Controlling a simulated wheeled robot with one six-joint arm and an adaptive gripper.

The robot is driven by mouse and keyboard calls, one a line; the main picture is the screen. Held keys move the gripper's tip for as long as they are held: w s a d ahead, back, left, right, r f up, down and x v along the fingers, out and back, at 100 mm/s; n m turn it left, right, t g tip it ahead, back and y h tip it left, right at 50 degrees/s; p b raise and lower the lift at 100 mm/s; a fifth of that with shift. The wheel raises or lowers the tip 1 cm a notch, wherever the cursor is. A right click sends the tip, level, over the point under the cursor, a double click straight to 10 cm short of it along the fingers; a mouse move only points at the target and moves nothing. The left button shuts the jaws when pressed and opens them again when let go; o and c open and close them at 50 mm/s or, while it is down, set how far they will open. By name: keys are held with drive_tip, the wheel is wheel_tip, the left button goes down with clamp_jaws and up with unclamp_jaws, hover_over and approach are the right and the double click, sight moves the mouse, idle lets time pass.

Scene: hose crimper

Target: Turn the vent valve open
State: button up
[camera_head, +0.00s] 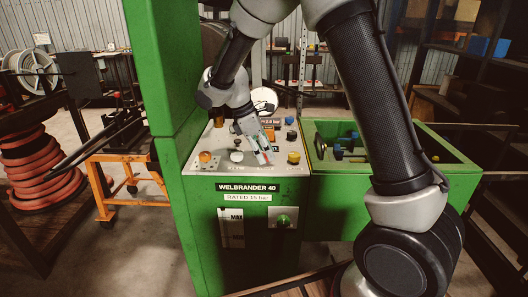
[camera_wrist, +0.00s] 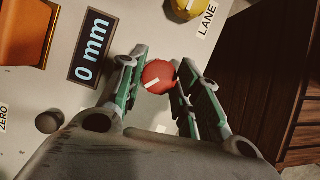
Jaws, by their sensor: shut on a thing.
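A round red knob (camera_wrist: 158,76) with a white mark line sits on the pale control panel (camera_wrist: 150,28) in the wrist view. My gripper (camera_wrist: 160,77) has its green-sided fingers on either side of this knob and is shut on it. In the head view my gripper (camera_head: 264,154) reaches down to the top panel of the green machine (camera_head: 200,215) from above, and its fingers hide most of the knob. No label for the red knob can be read, so I cannot confirm from lettering that it is the vent valve.
A yellow knob (camera_head: 293,158) marked LANE stands right of my gripper. A display (camera_wrist: 90,48) reads 0 mm. A green tray (camera_head: 448,168) adjoins the machine on the right.

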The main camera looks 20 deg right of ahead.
drive_tip(key=m+g, duration=0.1)
drive_tip(key=m, duration=0.1)
drive_tip(key=m+y, duration=0.1)
drive_tip(key=m, duration=0.2)
drive_tip(key=shift+w+m+g, duration=0.2)
drive_tip(key=shift+m+g, duration=0.1)
drive_tip(key=shift+g, duration=0.1)
drive_tip(key=shift+d+m+g+y, duration=0.1)
drive_tip(key=shift+m+g+y, duration=0.2)
drive_tip(key=shift+m, duration=0.8)
drive_tip(key=shift+m+g+y, duration=0.2)
drive_tip(key=shift+m+y, duration=0.2)
drive_tip(key=shift+m, duration=0.7)
drive_tip(key=o, duration=1)
drive_tip(key=v, duration=1.2)
drive_tip(key=shift+w, duration=0.15)
